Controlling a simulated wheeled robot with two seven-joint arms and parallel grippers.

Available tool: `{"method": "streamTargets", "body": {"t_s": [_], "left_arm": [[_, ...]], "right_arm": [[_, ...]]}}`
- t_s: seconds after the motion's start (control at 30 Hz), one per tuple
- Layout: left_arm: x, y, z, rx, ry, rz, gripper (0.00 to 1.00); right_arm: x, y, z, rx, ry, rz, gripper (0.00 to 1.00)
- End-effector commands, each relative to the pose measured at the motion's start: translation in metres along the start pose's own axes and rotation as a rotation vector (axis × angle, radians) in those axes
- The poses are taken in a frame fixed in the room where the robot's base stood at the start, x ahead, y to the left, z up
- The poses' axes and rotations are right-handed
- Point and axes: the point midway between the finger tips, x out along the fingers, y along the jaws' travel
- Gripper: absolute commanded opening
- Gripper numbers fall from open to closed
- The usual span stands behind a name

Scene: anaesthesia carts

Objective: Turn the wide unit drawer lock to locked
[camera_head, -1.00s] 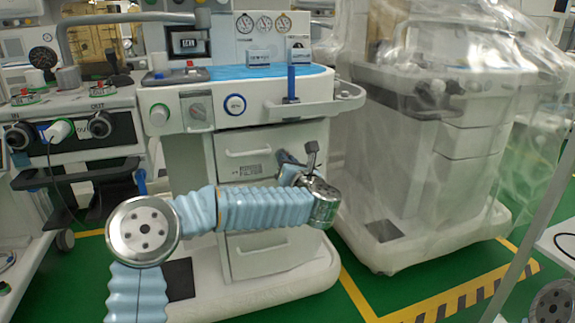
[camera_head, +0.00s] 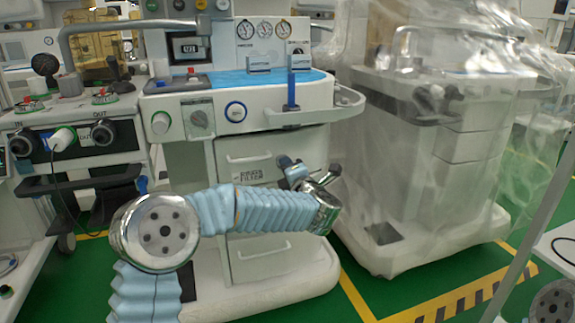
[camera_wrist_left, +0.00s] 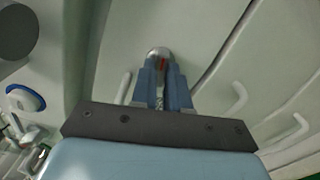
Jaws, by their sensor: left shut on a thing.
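The drawer lock (camera_wrist_left: 159,53) is a small round silver cylinder with a red mark, on the pale drawer front in the left wrist view. My left gripper (camera_wrist_left: 162,72) has its two blue-grey fingers close together at the lock, shut on its near part. The fingers hide part of the lock, so its exact turn is hard to read. In the head view my left gripper (camera_head: 285,162) is at the upper drawers of the wide unit (camera_head: 248,150). The lock is hidden there behind my wrist. My right gripper is not in view.
The wide unit's worktop (camera_head: 235,78) with its side rail (camera_head: 348,98) overhangs the drawers above my gripper. A plastic-covered cart (camera_head: 420,170) stands close on the right. Another cart (camera_head: 80,150) stands on the left. Green floor shows at the front right.

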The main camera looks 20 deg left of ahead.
Motion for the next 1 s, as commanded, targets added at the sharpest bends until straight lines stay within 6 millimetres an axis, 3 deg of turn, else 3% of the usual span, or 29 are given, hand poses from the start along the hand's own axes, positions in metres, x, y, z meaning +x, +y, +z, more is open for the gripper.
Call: {"method": "streamTargets", "body": {"t_s": [0.4, 1.0], "left_arm": [[0.000, 0.001, 0.001, 0.229, -0.001, -0.001, 0.00], [0.000, -0.001, 0.000, 0.277, -0.001, -0.001, 0.00]], "right_arm": [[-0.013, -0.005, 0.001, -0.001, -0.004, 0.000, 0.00], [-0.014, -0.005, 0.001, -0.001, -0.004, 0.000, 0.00]]}}
